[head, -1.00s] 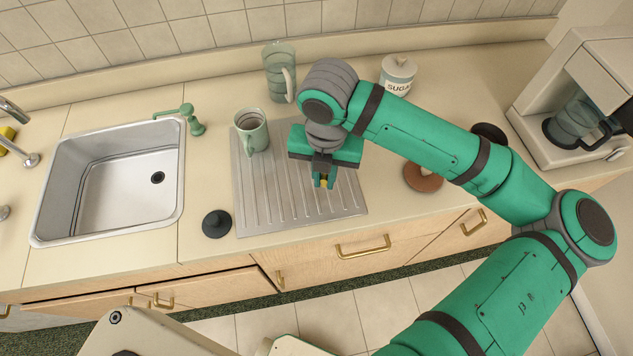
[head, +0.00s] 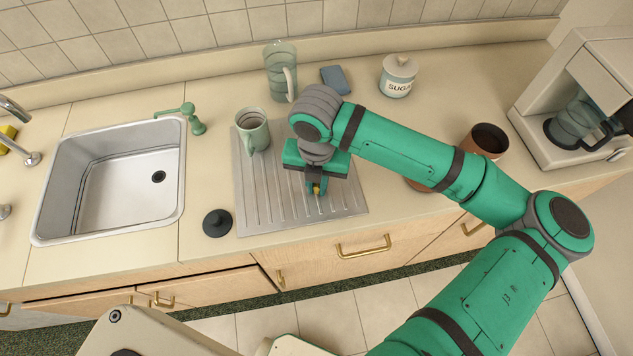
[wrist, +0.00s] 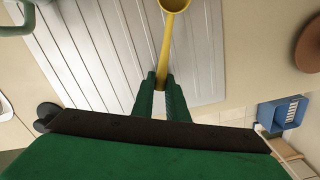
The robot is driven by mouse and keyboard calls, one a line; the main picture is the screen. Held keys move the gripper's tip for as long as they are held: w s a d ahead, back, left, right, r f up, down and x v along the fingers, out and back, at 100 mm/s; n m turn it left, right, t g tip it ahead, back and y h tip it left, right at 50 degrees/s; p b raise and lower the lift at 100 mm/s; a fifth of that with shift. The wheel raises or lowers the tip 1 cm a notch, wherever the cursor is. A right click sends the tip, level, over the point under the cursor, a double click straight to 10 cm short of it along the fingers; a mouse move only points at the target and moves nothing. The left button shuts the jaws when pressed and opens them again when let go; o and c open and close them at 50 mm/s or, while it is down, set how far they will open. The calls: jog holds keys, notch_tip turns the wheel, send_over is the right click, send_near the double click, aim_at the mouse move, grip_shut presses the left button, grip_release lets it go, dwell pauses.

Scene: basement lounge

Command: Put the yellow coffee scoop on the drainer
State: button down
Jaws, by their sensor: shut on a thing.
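My gripper (head: 316,187) is over the right part of the metal drainer (head: 263,206), pointing down. It is shut on the yellow coffee scoop (wrist: 166,45), gripping the handle near its end. In the wrist view the scoop's bowl lies at the top edge, away from the fingers, with the ribbed drainer (wrist: 95,50) behind it. In the head view only a small yellow bit of the scoop (head: 317,189) shows at the fingertips. I cannot tell whether the scoop touches the drainer.
A dark sink stopper (head: 217,223) lies left of the drainer, beside the sink (head: 112,180). A glass pitcher (head: 279,72), blue cloth (head: 335,80) and sugar jar (head: 398,77) stand behind. The drainer's front left is clear.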

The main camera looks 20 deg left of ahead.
jog(key=c, duration=1.9)
grip_release()
jog(key=shift+w+f, duration=0.1)
jog(key=shift+o, duration=0.8)
jog(key=shift+d, duration=0.15)
jog(key=shift+r, duration=0.65)
notch_tip(320, 180, up, 11)
jog(key=shift+s, duration=0.3)
